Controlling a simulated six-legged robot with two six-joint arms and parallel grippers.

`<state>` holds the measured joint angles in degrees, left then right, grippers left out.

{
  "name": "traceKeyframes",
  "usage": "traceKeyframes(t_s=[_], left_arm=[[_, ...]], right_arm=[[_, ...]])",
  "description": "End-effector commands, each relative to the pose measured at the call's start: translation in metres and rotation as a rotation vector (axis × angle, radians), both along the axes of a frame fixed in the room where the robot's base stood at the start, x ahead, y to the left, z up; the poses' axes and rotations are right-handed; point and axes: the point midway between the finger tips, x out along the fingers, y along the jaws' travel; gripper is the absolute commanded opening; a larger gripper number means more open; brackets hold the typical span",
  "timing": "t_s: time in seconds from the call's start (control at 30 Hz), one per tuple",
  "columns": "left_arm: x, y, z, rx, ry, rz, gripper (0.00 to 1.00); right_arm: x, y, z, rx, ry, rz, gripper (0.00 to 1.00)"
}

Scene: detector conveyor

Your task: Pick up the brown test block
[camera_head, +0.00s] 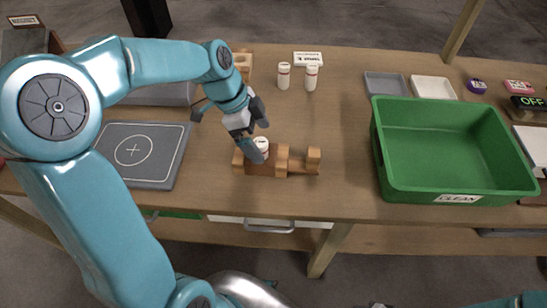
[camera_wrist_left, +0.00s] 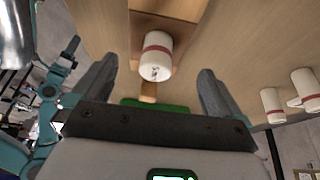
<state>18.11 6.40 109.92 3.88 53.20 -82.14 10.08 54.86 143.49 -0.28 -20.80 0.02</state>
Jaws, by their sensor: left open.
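A brown wooden piece (camera_head: 300,166) made of joined blocks lies near the table's front edge, in the middle of the head view. I cannot tell for sure whether it is the brown test block. A white bottle (camera_head: 261,143) with a red band stands at its left part. My left gripper (camera_head: 258,136) is open, just above and at the bottle. In the left wrist view the bottle (camera_wrist_left: 157,55) shows between the two spread fingers, with brown wood (camera_wrist_left: 165,8) behind it. Contact with the fingers is not clear. My right gripper is not in view.
A green bin (camera_head: 450,150) labelled CLEAN stands on the right. Two white bottles (camera_head: 284,76) (camera_head: 311,78) stand at the back. A dark grey pad (camera_head: 140,152) with a circled cross lies on the left. Grey and white trays (camera_head: 385,86) (camera_head: 433,88) lie behind the bin.

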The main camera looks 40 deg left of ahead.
Motion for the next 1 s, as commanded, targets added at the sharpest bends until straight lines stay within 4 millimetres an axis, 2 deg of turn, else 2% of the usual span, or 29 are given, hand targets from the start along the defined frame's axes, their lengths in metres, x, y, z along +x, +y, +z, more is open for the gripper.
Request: traceKeyframes(t_s=[0.17,0.4,0.67,0.7,0.87,0.9,1.0], left_arm=[[0.003,-0.009,-0.013,-0.001,0.003,-0.003,1.0],[0.011,-0.025,-0.046,-0.001,0.002,-0.003,1.0],[0.013,-0.026,-0.05,0.0,0.0,-0.001,1.0],[0.013,-0.026,-0.05,0.0,0.0,-0.001,0.97],[0.013,-0.026,-0.05,0.0,-0.001,-0.002,0.45],[0.013,-0.026,-0.05,0.0,0.0,-0.001,0.4],[0.013,-0.026,-0.05,0.0,-0.002,-0.001,0.4]], right_arm=[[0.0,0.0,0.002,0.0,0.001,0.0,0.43],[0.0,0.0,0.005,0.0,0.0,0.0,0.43],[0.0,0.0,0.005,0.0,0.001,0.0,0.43],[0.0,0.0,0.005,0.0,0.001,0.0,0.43],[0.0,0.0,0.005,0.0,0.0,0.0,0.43],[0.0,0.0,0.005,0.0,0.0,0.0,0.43],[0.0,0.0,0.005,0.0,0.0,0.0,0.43]])
